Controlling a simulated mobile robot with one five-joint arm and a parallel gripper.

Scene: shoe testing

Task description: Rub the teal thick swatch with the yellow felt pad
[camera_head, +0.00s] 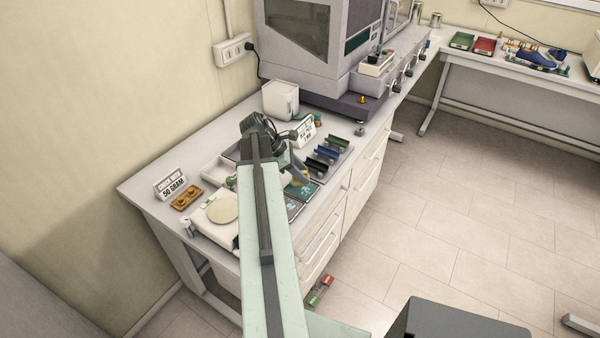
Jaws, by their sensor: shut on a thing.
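My gripper (301,180) points down over the right front part of the bench, partly behind my own arm. It is shut on a small yellow piece, the yellow felt pad (293,183), of which only a little shows. A teal swatch (309,190) lies flat right beside and under the fingertips.
A rack with black, blue and green blocks (325,156) stands just beyond the swatches. A white scale with a round pan (222,207), a wooden weight tray (186,198) and a sign (171,184) stand on the left. A large grey machine (310,45) stands behind.

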